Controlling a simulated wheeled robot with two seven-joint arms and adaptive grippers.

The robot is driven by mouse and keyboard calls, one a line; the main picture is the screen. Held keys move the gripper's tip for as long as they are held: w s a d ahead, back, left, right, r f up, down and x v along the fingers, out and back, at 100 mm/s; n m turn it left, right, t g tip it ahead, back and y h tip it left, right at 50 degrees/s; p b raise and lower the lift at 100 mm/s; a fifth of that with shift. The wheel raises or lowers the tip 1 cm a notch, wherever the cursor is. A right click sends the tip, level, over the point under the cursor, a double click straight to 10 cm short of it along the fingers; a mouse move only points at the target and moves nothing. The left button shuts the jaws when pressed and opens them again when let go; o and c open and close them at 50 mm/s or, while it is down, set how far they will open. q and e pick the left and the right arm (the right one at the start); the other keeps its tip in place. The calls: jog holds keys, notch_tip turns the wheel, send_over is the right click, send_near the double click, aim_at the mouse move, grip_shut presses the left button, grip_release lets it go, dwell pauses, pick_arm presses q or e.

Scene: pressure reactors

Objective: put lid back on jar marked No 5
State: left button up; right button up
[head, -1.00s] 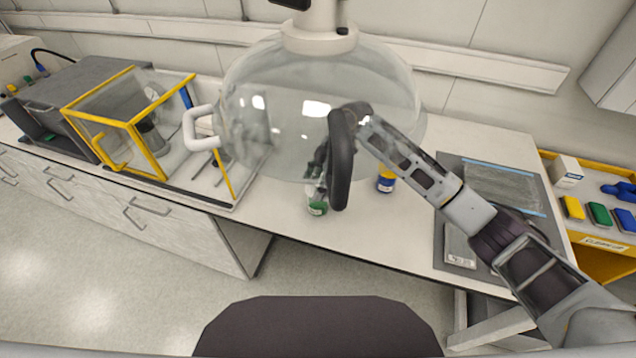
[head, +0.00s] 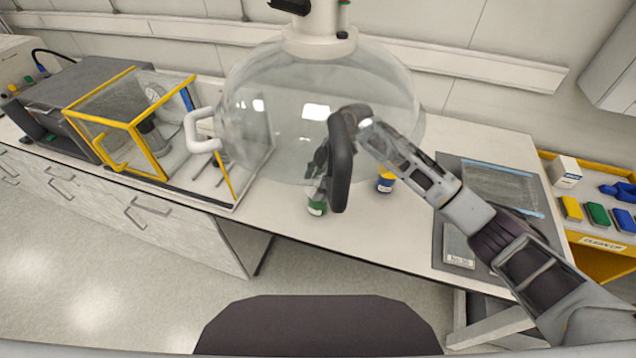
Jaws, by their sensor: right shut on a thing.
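A small jar (head: 316,205) with a green lower part stands on the bench near the middle of the head view; its marking is too small to read. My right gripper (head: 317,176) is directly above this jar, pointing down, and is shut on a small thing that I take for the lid. Fingers and the dark wrist cover hide most of that thing, and I cannot tell whether it touches the jar. A second jar (head: 385,183), blue with a yellow band, stands right of the gripper. My left gripper is not in view.
A large clear dome (head: 250,115) with a white handle hangs over the bench. A yellow-framed clear box (head: 130,125) stands at left. A grey mat (head: 455,235) and a yellow tray (head: 600,262) are at right. The bench front is mostly clear.

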jog(key=shift+f+p, duration=0.15)
jog(key=shift+p, duration=0.5)
dwell(1.9)
dwell(0.4)
jog(key=o, duration=0.9)
jog(key=shift+o, duration=0.9)
jog(key=shift+r+p, duration=2.15)
jog(key=shift+r, duration=0.2)
jog(key=shift+r+p, duration=0.6)
jog(key=shift+r, duration=0.55)
